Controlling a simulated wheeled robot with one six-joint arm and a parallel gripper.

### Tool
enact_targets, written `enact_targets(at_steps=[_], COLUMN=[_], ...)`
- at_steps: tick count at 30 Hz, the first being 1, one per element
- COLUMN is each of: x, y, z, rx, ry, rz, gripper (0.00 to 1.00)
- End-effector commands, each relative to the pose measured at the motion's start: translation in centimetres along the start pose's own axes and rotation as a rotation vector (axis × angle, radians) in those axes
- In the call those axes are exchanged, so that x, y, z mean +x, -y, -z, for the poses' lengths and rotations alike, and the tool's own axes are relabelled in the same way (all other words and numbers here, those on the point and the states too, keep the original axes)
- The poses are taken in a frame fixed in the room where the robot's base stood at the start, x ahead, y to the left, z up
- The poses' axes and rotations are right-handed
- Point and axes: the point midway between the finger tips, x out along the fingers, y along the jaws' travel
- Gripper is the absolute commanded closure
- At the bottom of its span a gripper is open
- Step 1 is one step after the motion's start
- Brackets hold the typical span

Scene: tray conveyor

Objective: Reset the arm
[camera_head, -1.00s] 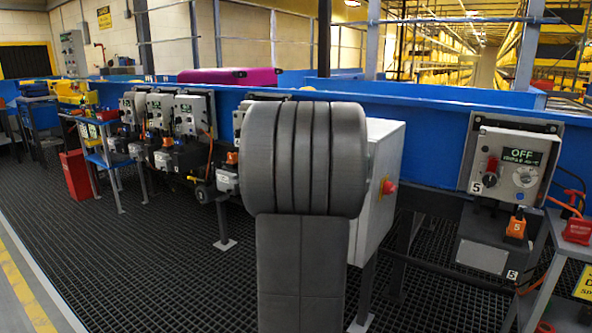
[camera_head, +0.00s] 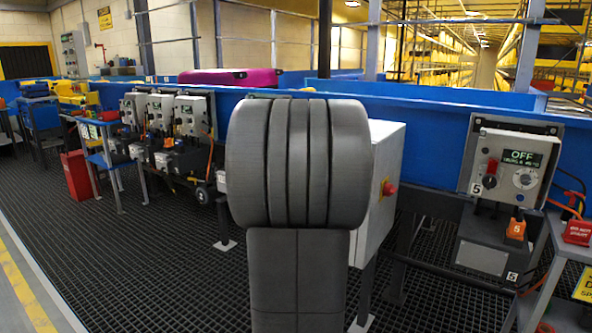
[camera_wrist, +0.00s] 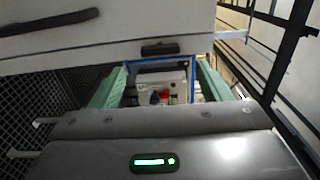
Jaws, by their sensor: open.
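My gripper (camera_wrist: 160,88) shows in the wrist view as two green fingers, spread apart with nothing held between them. Beyond the gap is a grey control box (camera_wrist: 147,84) with a red knob. In the head view my own grey arm stands upright in the middle of the picture. It hides my gripper and part of the conveyor side behind it.
A blue conveyor side (camera_head: 430,115) runs across the head view, with a magenta case (camera_head: 230,77) on it. A light grey cabinet (camera_head: 385,220) stands close right of my arm. Control box 5 (camera_head: 512,163) reads OFF. Dark grated floor (camera_head: 130,265) is clear at left.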

Motion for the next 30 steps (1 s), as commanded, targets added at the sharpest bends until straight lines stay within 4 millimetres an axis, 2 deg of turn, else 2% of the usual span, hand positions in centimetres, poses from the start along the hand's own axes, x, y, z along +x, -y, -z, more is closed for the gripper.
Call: enact_targets(at_steps=[3, 13, 15, 30], x=[-2.5, -8.8, -6.7, 3.5], y=[0.2, 0.1, -0.3, -0.2], z=[-0.1, 0.0, 0.1, 0.1], rx=[0.001, 0.0, 0.001, 0.0], ry=[0.003, 0.003, -0.005, -0.003], rz=[0.001, -0.001, -0.001, 0.0], gripper=[0.29, 0.29, 0.29, 0.29])
